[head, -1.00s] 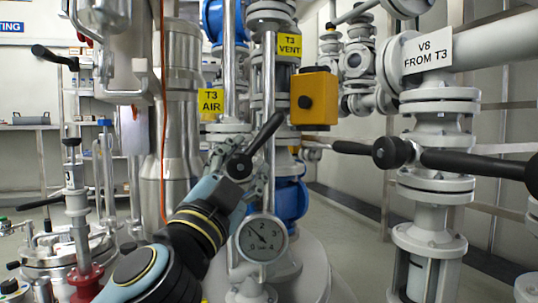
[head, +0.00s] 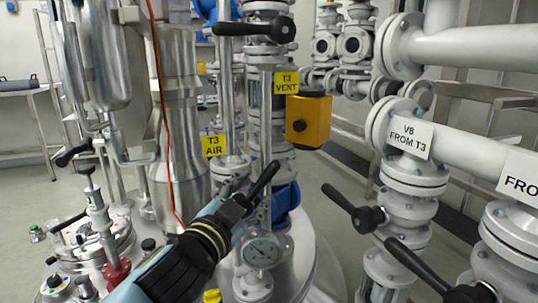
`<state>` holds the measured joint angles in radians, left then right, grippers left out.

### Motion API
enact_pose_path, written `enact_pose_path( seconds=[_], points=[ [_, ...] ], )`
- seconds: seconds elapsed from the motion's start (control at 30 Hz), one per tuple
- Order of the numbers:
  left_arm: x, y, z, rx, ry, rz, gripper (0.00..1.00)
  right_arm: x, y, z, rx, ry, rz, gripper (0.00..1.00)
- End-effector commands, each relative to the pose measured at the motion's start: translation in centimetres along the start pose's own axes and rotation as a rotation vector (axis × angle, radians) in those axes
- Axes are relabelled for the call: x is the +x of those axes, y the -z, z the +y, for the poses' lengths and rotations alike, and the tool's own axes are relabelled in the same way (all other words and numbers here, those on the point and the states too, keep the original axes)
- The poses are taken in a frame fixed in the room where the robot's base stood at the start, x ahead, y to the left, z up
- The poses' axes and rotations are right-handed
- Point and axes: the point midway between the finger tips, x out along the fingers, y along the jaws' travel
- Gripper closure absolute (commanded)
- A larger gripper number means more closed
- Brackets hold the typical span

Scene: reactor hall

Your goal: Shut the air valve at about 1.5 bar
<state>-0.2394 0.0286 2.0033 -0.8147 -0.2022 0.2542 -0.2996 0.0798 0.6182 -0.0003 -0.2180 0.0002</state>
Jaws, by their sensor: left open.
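The air valve's black lever (head: 263,181) slants up to the right in front of the T3 pipes. The yellow T3 AIR label (head: 213,145) is above left of it. The round pressure gauge (head: 262,250) is just below; its needle appears to point to the upper left, but the small dial is hard to read exactly. My left gripper (head: 246,196) comes from the lower left, open, with its fingers about the lever's lower end. I cannot tell whether they touch it. The wrist hides part of the valve. My right gripper is out of view.
A yellow T3 VENT label (head: 285,82) and a yellow box (head: 308,120) are above right. Another black lever (head: 255,28) is at the top. V8 piping (head: 458,150) with black levers fills the right. A small vessel with a red-collared stem (head: 115,270) stands left.

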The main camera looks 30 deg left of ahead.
Motion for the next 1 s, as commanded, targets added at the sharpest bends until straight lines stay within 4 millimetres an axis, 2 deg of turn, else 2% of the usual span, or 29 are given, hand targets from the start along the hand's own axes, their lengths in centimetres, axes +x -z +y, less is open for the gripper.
enact_pose_path(
  seconds=[0.5,0.7,0.97,1.0],
  points=[
    [9.0,0.0,0.0,0.000,0.002,0.002,0.55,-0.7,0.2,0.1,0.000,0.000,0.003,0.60],
    [10.4,-0.1,0.0,0.001,0.001,0.000,0.55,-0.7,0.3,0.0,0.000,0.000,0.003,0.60],
    [10.4,0.0,0.0,0.000,0.001,0.001,0.55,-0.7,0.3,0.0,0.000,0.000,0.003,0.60],
    [10.4,0.0,0.0,0.000,0.001,0.001,0.60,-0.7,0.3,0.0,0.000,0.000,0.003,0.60]
  ],
)
